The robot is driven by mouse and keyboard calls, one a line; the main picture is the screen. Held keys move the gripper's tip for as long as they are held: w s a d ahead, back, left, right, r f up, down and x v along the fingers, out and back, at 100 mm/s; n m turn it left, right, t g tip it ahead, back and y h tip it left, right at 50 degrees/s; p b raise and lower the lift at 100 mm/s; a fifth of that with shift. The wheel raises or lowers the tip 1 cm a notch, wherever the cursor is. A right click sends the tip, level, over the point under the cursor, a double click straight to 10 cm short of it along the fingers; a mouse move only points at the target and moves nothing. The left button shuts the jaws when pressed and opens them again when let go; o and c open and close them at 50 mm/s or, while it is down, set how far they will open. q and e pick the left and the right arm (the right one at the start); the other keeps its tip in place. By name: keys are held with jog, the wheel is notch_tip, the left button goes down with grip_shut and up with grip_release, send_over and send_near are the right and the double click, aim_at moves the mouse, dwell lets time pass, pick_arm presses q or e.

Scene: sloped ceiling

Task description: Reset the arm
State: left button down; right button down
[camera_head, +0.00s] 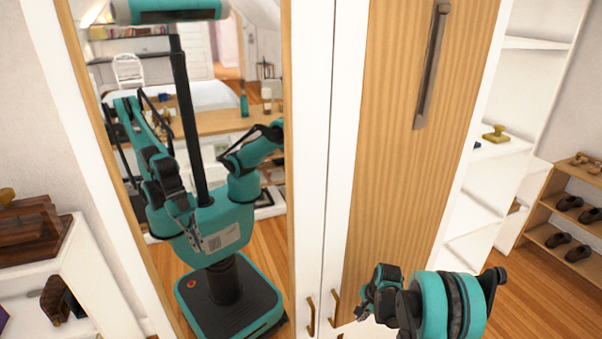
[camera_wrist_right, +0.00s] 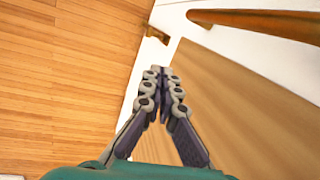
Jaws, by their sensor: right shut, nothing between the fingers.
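My right arm comes in at the lower right of the head view, in front of the wardrobe's wooden door (camera_head: 410,160). Its gripper (camera_head: 362,309) is low, just right of the brass handles (camera_head: 334,308). In the right wrist view the gripper's fingers (camera_wrist_right: 162,76) are together, with nothing between them. Beyond them are a wooden panel (camera_wrist_right: 225,115) with a white frame. My left arm is not directly in view; my body and arms show only as a reflection in the mirror door (camera_head: 225,130), where the left gripper's jaws are unclear.
White shelves (camera_head: 490,160) and a wooden shoe rack (camera_head: 560,235) stand at right. A white shelf unit (camera_head: 60,265) with dark wooden objects stands at left. Open wooden floor (camera_wrist_right: 65,75) shows in the wrist view.

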jog(key=s+a+r+n+t+h, duration=0.1)
jog(key=s+r+n, duration=0.3)
jog(key=r, duration=0.7)
jog(key=s+a+r+n+t, duration=0.1)
jog(key=s+r+n+t, duration=0.1)
jog(key=s+r, duration=0.65)
jog(key=s+r+n+t, duration=0.1)
jog(key=s+r+n, duration=0.2)
jog(key=s, duration=0.4)
jog(key=s+a+r+n+t, duration=0.1)
jog(key=s+r+n, duration=0.2)
jog(key=s, duration=0.4)
jog(key=shift+s+a+r+h, duration=0.2)
jog(key=shift+s+r+h, duration=0.2)
jog(key=shift+r, duration=0.3)
